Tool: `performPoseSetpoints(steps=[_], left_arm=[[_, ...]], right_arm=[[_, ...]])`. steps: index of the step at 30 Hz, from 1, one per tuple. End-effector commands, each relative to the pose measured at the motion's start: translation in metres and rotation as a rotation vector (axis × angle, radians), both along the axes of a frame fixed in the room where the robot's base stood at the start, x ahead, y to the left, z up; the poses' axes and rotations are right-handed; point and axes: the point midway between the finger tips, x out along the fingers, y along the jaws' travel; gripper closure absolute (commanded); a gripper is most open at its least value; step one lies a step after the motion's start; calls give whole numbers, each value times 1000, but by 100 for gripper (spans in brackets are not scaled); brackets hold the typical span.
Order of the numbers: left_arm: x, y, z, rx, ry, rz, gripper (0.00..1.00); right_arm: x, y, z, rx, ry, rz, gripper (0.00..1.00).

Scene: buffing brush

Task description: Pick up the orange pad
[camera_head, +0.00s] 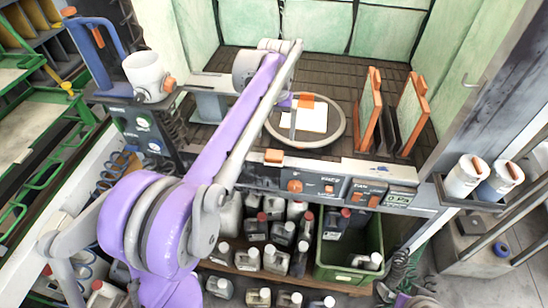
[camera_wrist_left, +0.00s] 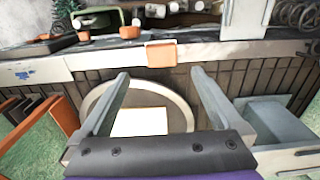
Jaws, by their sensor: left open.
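A small orange pad (camera_head: 274,156) lies on the front edge of the workbench; it also shows in the left wrist view (camera_wrist_left: 161,54), beyond the fingertips. Another orange piece (camera_head: 306,100) shows at the far side of a white square (camera_head: 310,121) on the round plate (camera_head: 338,131). I cannot tell which of the two the task names. My left gripper (camera_head: 293,122) is over the round plate, beside the white square. In the left wrist view its two grey fingers (camera_wrist_left: 163,82) are apart, with nothing held between them. My right gripper is out of view.
Orange-edged upright panels (camera_head: 370,108) stand right of the plate. A grey box (camera_head: 209,107) stands to its left. A white cup (camera_head: 145,73) is at the left corner. Bottles and a green crate (camera_head: 349,248) are below the bench. The slatted bench top has free room behind the plate.

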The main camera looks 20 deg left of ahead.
Motion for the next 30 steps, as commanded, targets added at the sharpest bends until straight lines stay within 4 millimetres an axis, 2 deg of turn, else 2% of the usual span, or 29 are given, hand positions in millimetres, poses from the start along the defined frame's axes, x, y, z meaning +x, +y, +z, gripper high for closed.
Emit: performPoseSetpoints(steps=[6,14,21,24,30], left_arm=[[0,0,-36,0,1,0,0],[0,1,-57,0,0,0,0],[1,4,-92,0,0,0,0],[1,4,-99,0,-1,-1,0],[1,4,-100,0,-1,-1,0]], right_arm=[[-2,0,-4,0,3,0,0],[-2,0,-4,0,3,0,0],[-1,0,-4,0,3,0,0],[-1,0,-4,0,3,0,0],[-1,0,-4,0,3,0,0]])
